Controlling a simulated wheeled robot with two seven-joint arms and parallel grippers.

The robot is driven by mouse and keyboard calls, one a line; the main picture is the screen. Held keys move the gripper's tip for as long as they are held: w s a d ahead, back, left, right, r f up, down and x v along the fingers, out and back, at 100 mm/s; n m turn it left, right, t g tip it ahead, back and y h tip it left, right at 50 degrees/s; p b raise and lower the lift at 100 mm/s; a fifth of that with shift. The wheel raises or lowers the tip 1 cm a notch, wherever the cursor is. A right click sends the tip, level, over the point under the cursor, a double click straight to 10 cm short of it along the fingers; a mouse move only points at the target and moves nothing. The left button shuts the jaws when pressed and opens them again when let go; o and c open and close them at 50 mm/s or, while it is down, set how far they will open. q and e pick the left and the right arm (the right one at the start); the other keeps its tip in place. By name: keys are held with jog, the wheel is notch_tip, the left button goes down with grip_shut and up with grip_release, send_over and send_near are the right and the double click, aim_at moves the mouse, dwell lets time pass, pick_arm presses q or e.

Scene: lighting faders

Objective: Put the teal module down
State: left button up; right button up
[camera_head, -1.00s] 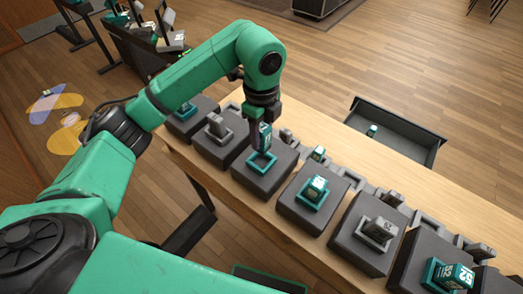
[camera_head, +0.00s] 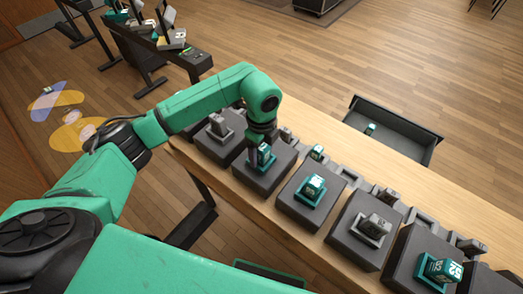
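The teal module (camera_head: 264,156) is upright at a teal square holder on a dark block (camera_head: 272,182), in the row on the table. My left gripper (camera_head: 263,143) points down from above, with its fingers around the module's top. It appears shut on the module. The module's lower end is at the holder, and the gripper partly hides it. I cannot tell whether it is fully seated. My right gripper is not in view.
The wooden table (camera_head: 455,203) carries a row of dark blocks with grey and teal modules, including a teal one (camera_head: 312,187) and a grey one (camera_head: 374,226) to the right. Small modules stand close behind. A dark open tray (camera_head: 392,136) lies beyond.

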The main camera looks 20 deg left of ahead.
pick_arm(q)
jog(key=shift+r, duration=0.15)
jog(key=shift+w+r, duration=0.1)
jog(key=shift+r, duration=0.15)
notch_tip(320, 180, up, 10)
jog(key=b, duration=0.2)
jog(key=shift+r+b, duration=0.25)
jog(key=shift+b, duration=0.1)
jog(key=shift+r, duration=0.55)
jog(key=shift+f, duration=0.1)
